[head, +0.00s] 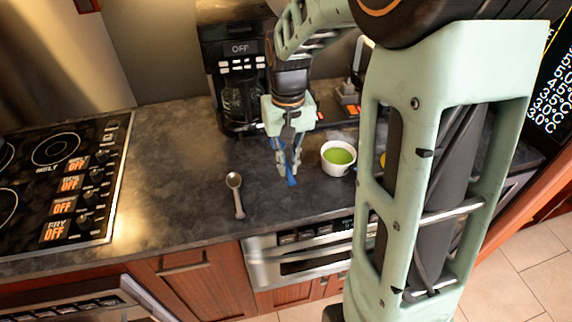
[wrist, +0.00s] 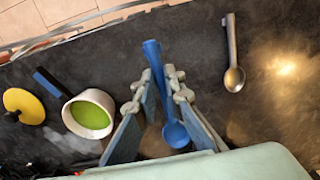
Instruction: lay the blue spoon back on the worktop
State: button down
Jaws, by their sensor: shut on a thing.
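The blue spoon (head: 291,180) is in my gripper (head: 287,168), over the dark worktop (head: 190,150) between the metal spoon and the white pot. In the wrist view the spoon's handle (wrist: 154,62) points up the picture and its bowl lies lower, between the fingers of my gripper (wrist: 157,95). The fingers are shut on the spoon. The spoon looks close above the worktop; I cannot tell if any part touches it. In the head view the fingers hide much of the spoon.
A metal spoon (head: 237,192) lies to the left. A white pot (head: 332,168) with green contents stands to the right; a yellow round thing (wrist: 24,106) is beyond it. A coffee maker (head: 240,70) stands behind, a stove (head: 70,170) at far left. Bare worktop lies between spoon and stove.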

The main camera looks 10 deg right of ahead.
aim_at(287, 197)
jog(key=shift+f+b, duration=3.1)
jog(key=shift+f, duration=1.3)
jog(key=shift+f, duration=0.4)
jog(key=c, duration=1.9)
grip_release()
jog(key=shift+c, duration=0.2)
jog(key=shift+r, duration=0.1)
